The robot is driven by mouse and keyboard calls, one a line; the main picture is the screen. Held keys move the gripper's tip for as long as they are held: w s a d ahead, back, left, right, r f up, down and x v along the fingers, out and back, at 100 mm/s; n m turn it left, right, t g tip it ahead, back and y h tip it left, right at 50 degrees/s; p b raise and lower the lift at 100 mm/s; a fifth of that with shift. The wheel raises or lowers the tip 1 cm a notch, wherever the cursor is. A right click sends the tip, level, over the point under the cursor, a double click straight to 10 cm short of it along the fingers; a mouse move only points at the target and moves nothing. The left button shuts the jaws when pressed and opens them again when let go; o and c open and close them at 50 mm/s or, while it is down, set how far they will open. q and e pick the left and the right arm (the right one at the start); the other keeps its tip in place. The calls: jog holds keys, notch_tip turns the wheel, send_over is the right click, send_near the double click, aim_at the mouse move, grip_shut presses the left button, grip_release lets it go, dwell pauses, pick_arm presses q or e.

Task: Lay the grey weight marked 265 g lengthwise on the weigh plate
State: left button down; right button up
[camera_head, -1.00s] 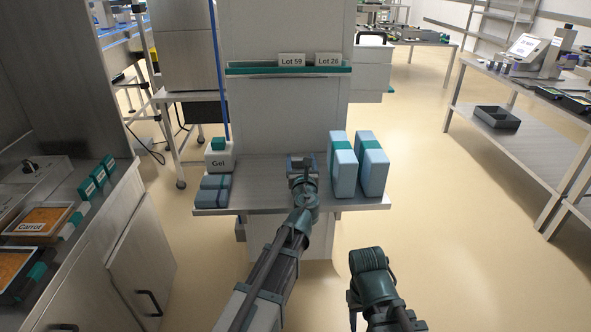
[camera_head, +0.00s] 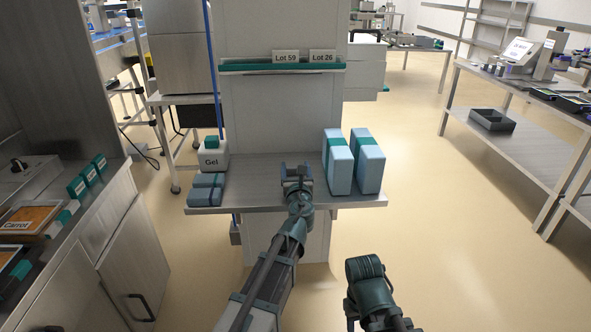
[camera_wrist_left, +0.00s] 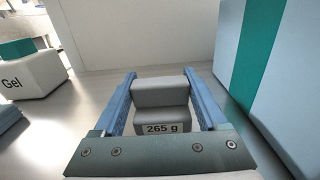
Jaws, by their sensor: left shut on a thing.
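The grey weight (camera_wrist_left: 162,95) marked 265 g is between the two blue fingers of my left gripper in the left wrist view. It is a stepped grey block, with its label on the side nearest the camera. My left gripper (camera_head: 297,172) is shut on it over the middle of the steel shelf (camera_head: 255,185). It also shows in the left wrist view (camera_wrist_left: 163,88). I cannot tell whether the weight touches the shelf. I cannot make out the weigh plate in either view.
Two tall pale-blue packs with teal bands (camera_head: 339,165) stand close right of the gripper. A white Gel box (camera_head: 213,157) and blue-grey packs (camera_head: 206,189) are on the shelf's left. Bare shelf lies between. A ledge (camera_head: 283,67) holds Lot 59 and Lot 26 cards.

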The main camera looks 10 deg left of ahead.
pick_arm(q)
jog(key=shift+s+f+b, duration=0.3)
jog(key=shift+s, duration=0.05)
grip_release()
jog(key=shift+s+d+f, duration=0.1)
jog(key=shift+s, duration=0.15)
jog(key=shift+r, duration=0.2)
jog(key=shift+r+p, duration=0.25)
jog(key=shift+p, duration=0.25)
jog(key=v, duration=1.1)
jog(key=shift+r, duration=0.1)
